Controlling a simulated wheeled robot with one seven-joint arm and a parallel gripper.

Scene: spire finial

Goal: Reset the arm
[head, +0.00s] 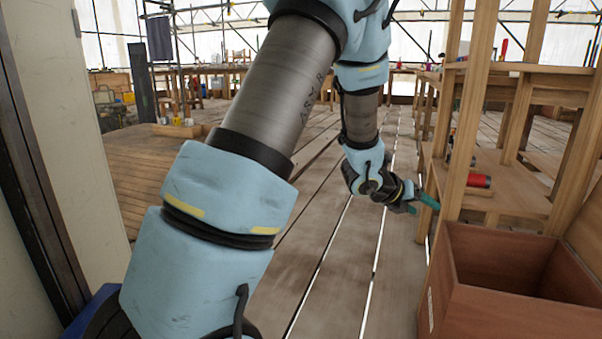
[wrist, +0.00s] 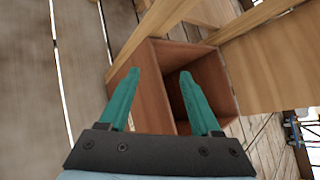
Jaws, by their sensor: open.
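My arm reaches forward across the middle of the head view. My gripper (head: 429,201) is at its far end, beside the wooden shelf frame and above and behind the open wooden box. In the wrist view the two green fingers of my gripper (wrist: 158,90) stand apart with nothing between them. They point toward the open wooden box (wrist: 140,98), whose inside looks empty where it shows. My fingers hide part of the box in the wrist view.
The open box (head: 437,300) stands at the lower right. A wooden shelf frame (head: 465,110) rises behind it, with a red cylinder (head: 480,180) on a shelf. A pale panel (head: 60,120) is close on the left. The plank floor (head: 335,265) between is clear.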

